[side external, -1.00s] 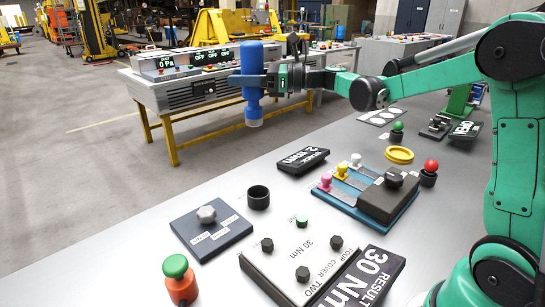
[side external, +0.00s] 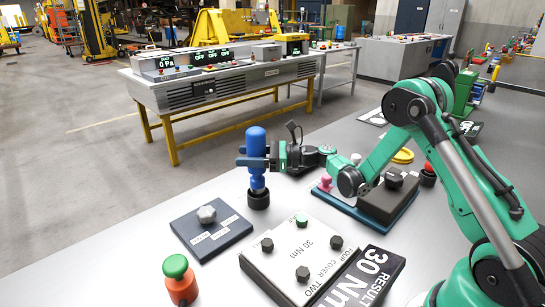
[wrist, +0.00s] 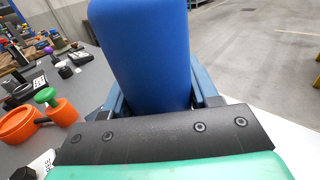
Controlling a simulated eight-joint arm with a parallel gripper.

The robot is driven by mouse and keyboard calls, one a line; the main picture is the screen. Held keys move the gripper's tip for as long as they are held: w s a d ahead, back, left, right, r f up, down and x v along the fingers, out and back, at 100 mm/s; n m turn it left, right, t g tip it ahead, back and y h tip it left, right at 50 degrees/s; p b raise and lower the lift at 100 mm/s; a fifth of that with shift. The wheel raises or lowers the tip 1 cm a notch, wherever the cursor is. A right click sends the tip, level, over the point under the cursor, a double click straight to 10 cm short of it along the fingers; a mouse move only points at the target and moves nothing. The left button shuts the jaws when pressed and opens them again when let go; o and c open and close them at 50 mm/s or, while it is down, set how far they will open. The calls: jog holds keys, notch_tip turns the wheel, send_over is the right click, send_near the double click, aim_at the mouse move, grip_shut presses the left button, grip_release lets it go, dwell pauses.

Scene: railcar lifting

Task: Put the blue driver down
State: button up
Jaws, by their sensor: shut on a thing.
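The blue driver (side external: 256,140) stands upright in my gripper (side external: 256,162), whose jaws are shut around its body. Its lower end is at the mouth of a small black cup (side external: 259,200) on the bench and seems to be in it. I cannot tell whether it rests on the cup's bottom. In the wrist view the blue driver (wrist: 150,50) fills the middle, between the two blue fingers of my gripper (wrist: 160,100). The cup is hidden there.
A dark plate with a grey hex knob (side external: 207,213) lies left of the cup. A white cover block with dark bolts (side external: 300,250) lies in front. A blue-based fixture (side external: 372,205) stands to the right. An orange holder with a green knob (side external: 178,278) is at the near left.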

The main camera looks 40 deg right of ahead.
aim_at(250, 169)
jog(key=shift+f, duration=1.55)
jog(key=shift+f, duration=0.15)
jog(key=o, duration=1.3)
jog(key=v, duration=1.2)
jog(key=shift+r, duration=0.2)
